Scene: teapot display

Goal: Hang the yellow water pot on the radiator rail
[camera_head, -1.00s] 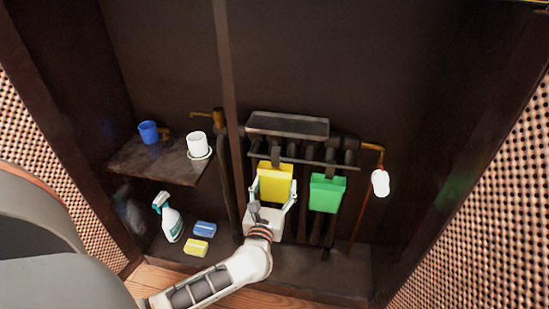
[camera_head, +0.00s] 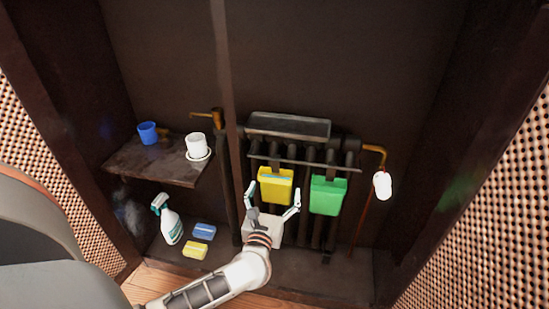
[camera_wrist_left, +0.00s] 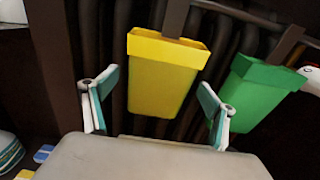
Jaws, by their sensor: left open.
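The yellow water pot (camera_head: 275,187) hangs upright by its dark strap from the radiator rail (camera_head: 304,163), left of the green pot. It also shows in the left wrist view (camera_wrist_left: 163,75), upright in front of the dark radiator columns. My left gripper (camera_head: 274,200) is open in front of and slightly below the yellow pot, with its fingers spread wide. In the left wrist view, the fingers (camera_wrist_left: 157,106) stand apart from the pot, one on each side. My right gripper is not in view.
A green pot (camera_head: 327,194) hangs beside the yellow one. A white bulb-like knob (camera_head: 383,185) is at the right. A shelf (camera_head: 135,163) holds a blue cup (camera_head: 148,132) and white cup (camera_head: 197,146). Below are a spray bottle (camera_head: 169,222) and two sponges (camera_head: 197,250).

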